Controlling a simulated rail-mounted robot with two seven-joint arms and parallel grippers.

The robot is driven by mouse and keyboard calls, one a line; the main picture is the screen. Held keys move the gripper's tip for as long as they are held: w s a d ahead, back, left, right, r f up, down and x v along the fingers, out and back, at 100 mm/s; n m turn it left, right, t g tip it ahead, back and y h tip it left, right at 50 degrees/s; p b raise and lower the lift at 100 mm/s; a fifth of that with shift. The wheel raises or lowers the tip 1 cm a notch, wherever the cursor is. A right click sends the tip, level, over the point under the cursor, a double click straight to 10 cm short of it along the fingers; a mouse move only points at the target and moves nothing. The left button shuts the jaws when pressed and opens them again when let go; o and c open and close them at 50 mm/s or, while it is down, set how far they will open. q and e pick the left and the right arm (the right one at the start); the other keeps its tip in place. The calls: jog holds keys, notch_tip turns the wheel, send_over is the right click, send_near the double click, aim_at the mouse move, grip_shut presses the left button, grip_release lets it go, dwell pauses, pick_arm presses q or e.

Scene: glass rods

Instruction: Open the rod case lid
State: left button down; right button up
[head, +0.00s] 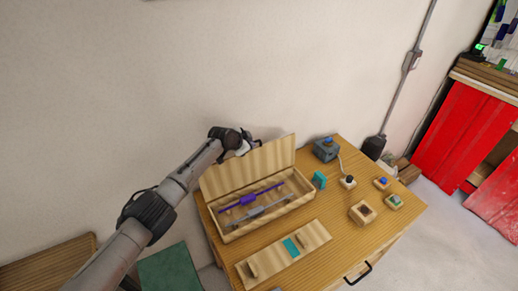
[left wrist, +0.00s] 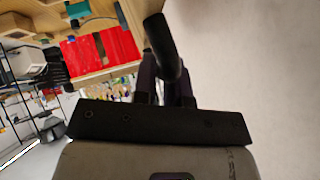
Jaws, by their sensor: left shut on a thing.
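The rod case (head: 262,232) is a long pale wooden box on the table. Its lid (head: 250,168) stands raised at the back edge, tilted up toward the wall. A purple rod (head: 250,198) and a grey rod (head: 264,210) lie inside the case. My left gripper (head: 246,146) is at the lid's upper left edge, partly hidden behind it, and shut on the lid. In the left wrist view, a dark rounded bar (left wrist: 162,48) shows between the fingers; the exact contact is hidden. My right gripper is not in view.
A wooden rack (head: 262,262) with a teal patch (head: 291,247) lies in front of the case. A grey device (head: 326,150), a teal block (head: 319,180) and several small wooden blocks stand to the right. The wall is close behind the table.

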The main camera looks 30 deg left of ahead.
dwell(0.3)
pick_arm(q)
jog(key=c, duration=1.2)
grip_release()
jog(key=shift+o, duration=0.2)
jog(key=shift+s+a+r, duration=0.2)
jog(key=shift+s+r, duration=0.2)
jog(key=shift+r, duration=0.05)
jog(key=v, duration=1.2)
jog(key=shift+s, duration=0.3)
jog(key=shift+d+r, duration=0.1)
